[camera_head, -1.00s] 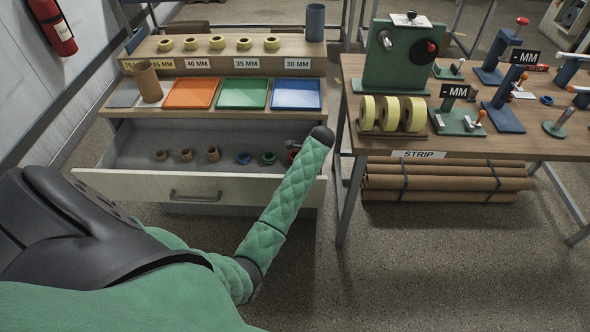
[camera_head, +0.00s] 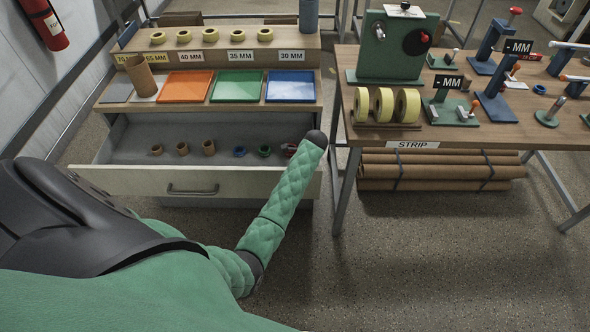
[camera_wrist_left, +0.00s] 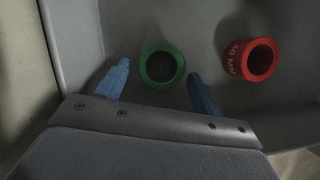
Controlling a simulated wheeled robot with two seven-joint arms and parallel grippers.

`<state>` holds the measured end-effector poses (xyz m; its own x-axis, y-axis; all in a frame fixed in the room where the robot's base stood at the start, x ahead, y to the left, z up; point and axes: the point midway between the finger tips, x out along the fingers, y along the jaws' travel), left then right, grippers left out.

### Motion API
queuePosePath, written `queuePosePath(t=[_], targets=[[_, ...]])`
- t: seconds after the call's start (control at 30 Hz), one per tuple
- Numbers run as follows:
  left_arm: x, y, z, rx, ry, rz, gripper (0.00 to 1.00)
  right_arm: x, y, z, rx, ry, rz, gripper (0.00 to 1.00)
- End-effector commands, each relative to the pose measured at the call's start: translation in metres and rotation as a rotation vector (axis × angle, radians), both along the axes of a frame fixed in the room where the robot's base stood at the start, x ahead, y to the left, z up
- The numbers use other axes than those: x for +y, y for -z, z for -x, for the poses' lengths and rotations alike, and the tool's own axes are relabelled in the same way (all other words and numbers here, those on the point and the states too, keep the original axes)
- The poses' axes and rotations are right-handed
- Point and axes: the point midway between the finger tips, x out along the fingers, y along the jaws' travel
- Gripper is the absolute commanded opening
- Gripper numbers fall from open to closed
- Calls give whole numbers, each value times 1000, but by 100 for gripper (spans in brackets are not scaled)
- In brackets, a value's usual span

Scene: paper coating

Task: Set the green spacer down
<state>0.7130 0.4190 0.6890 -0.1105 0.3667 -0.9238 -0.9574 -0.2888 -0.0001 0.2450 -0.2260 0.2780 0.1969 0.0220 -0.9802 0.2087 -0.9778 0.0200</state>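The green spacer (camera_head: 264,151) is a short ring on the floor of the open drawer (camera_head: 130,146), between the blue spacer (camera_head: 239,152) and the red spacer (camera_head: 289,149). In the left wrist view the green spacer (camera_wrist_left: 161,66) stands with its round opening facing the camera. My left gripper (camera_wrist_left: 158,72) is open, its two blue fingers on either side of the green spacer with a gap on each side. The red spacer (camera_wrist_left: 252,60) lies to the right, outside the fingers. My right gripper is not in view.
Several brown rings (camera_head: 182,149) stand in the drawer's left half. Above it are orange (camera_head: 184,86), green (camera_head: 237,87) and blue (camera_head: 291,86) trays. A workbench (camera_head: 440,137) with a tape rack stands at the right. The drawer's front wall (camera_head: 130,182) is near my arm.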

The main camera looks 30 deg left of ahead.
Motion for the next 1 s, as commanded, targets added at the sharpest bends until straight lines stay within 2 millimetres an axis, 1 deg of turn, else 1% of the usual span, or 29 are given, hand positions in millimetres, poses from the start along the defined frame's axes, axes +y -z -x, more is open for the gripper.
queuePosePath(t=[0.33, 0.47, 0.6, 0.8, 1.0], targets=[[0, -1, 0, 0, 0, 0, 70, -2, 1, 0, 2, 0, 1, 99], [-4, -11, -2, -2, 1, -1, 70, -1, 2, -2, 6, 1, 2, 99], [-13, -32, -5, -3, 1, -1, 70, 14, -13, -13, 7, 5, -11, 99], [-27, -68, -9, -3, 0, -1, 70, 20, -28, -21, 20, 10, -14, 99], [-38, -97, -13, -2, 0, -1, 70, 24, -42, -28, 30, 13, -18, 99]])
